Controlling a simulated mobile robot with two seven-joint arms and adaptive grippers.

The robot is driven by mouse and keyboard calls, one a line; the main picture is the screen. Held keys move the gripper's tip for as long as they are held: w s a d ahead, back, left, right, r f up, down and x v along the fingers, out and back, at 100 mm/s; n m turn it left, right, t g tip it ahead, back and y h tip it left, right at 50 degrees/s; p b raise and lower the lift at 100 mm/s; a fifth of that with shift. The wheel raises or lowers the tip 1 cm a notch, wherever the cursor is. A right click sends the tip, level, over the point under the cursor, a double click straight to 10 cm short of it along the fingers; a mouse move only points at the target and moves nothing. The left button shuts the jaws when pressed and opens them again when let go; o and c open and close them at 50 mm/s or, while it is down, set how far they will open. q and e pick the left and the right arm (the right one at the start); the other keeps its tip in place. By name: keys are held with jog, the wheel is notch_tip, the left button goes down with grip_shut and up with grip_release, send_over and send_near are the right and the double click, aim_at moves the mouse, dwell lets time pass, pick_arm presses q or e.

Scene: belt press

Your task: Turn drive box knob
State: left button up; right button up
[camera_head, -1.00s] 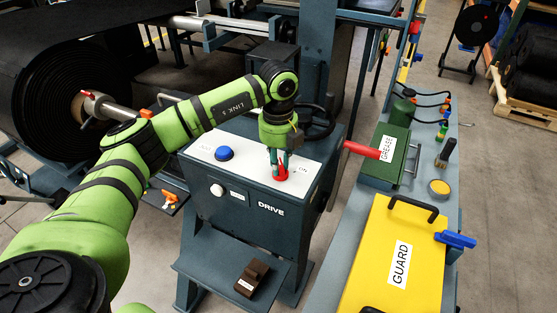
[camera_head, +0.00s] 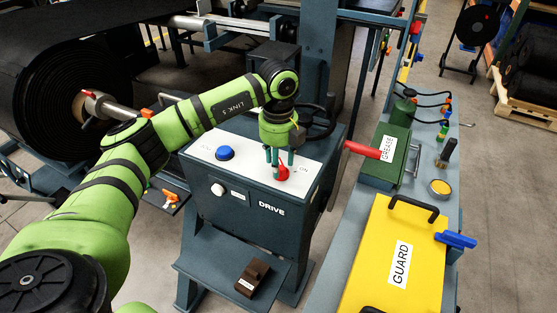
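The red knob (camera_head: 283,174) sits on the white top plate of the drive box (camera_head: 255,208), near the "ON" label at its right end. My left gripper (camera_head: 277,164) points down right at the knob. Its dark green fingertips are beside and partly over the knob and hide some of it. I cannot tell whether the fingers press on the knob or stand slightly open around it. My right gripper is not in view.
A blue button (camera_head: 225,153) is left on the box top, and a white button (camera_head: 217,190) is on its front. A brown pedal (camera_head: 252,278) is below. A green grease box (camera_head: 384,165) with a red handle and a yellow guard (camera_head: 397,260) stand at right.

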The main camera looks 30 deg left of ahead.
pick_arm(q)
jog(key=shift+f, duration=0.1)
notch_tip(320, 180, up, 12)
dwell(0.5)
dwell(0.5)
